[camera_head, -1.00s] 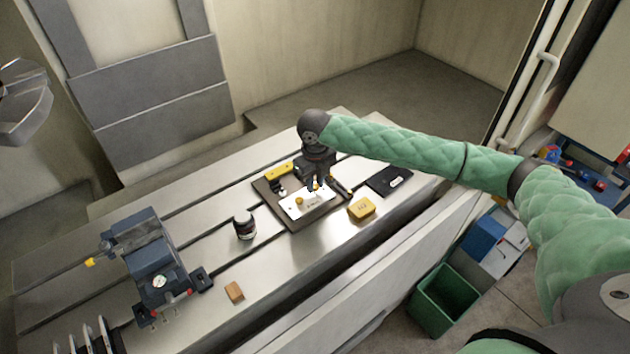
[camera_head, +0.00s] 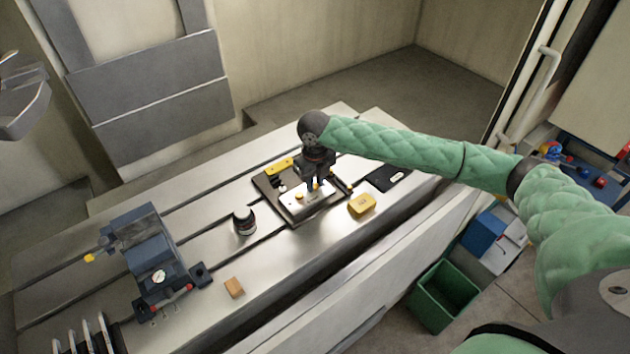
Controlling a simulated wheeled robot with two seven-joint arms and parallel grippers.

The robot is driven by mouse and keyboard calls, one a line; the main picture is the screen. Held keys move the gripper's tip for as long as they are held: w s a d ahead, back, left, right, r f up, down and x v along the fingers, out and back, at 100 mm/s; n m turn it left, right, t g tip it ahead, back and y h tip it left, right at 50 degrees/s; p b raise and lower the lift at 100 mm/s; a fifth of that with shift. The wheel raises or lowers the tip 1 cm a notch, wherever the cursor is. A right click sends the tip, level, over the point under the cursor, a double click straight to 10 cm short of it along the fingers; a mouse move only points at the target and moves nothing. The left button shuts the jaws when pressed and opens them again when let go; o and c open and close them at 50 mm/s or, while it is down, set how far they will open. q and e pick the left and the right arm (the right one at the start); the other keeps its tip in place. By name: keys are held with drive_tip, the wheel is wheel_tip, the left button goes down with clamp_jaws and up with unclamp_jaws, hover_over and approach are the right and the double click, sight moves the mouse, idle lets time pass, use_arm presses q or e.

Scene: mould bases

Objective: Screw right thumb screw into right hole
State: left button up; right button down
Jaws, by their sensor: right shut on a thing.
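The mould base is a dark plate (camera_head: 297,221) on the machine table, with a bright metal plate (camera_head: 297,207) on it. A yellow-topped thumb screw (camera_head: 299,195) stands at the left part of the bright plate. My right gripper (camera_head: 314,187) points down over the right part of that plate and is shut on a small yellow thing, likely the right thumb screw (camera_head: 315,187). The gripper largely hides it and the right hole, so I cannot tell how far it sits in. My left gripper is not in view.
A yellow block (camera_head: 361,204) and a black plate (camera_head: 388,179) lie right of the mould base. A dark jar (camera_head: 244,221), a blue vise (camera_head: 152,259) and a brown block (camera_head: 234,287) stand to the left. A yellow bar (camera_head: 280,166) lies behind.

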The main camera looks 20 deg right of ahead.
drive_tip(key=shift+r+m+p, duration=0.25)
drive_tip(key=shift+m+p, duration=0.55)
drive_tip(key=shift+p, duration=0.25)
drive_tip(key=m+p, duration=0.4)
drive_tip(key=shift+m, duration=0.4)
drive_tip(key=shift+f+m, duration=0.35)
drive_tip(key=shift+m, duration=0.95)
